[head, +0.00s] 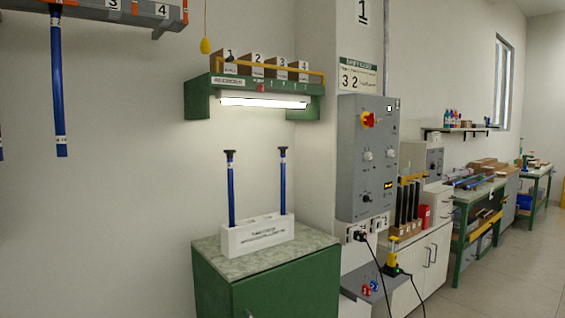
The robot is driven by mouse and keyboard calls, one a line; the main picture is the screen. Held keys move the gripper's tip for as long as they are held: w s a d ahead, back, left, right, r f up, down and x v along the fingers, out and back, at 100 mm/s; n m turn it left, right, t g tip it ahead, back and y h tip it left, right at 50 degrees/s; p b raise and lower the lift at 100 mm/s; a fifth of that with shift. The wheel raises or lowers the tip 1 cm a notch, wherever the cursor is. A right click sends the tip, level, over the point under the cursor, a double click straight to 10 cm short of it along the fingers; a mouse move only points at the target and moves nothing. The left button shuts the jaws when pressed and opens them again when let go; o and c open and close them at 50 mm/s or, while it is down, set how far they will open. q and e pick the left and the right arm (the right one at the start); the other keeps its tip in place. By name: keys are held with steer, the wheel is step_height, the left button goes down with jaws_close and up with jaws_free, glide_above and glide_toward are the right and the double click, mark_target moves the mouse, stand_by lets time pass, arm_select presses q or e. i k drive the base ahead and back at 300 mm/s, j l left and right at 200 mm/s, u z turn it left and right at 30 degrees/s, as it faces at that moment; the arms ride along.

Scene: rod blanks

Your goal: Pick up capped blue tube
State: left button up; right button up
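Two blue tubes with dark caps stand upright in a white holder (258,236) on top of a green cabinet. The left capped blue tube (231,190) stands near the holder's left end. The right capped blue tube (283,182) stands near its right end. Their lower ends are hidden inside the holder. Another blue tube (58,90) hangs from an overhead rack at the upper left, and a sliver of one more shows at the left edge. Neither of my grippers is in view.
The green cabinet (270,285) has bare top around the holder. A green shelf (200,98) with numbered boxes and a lit lamp is above. A grey control panel (366,190) stands to the right. Workbenches line the right wall beside open floor (510,265).

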mark_target(282, 149)
steer(key=i+l+u, duration=0.15)
steer(key=i+l, duration=0.25)
steer(key=i+l+u, duration=0.1)
steer(key=i+l, duration=0.35)
steer(key=i+l+u, duration=0.15)
steer(key=i+l, duration=0.25)
steer(key=l, duration=0.15)
steer(key=i+l+u, duration=0.1)
steer(key=i+l, duration=0.3)
steer(key=l, duration=0.15)
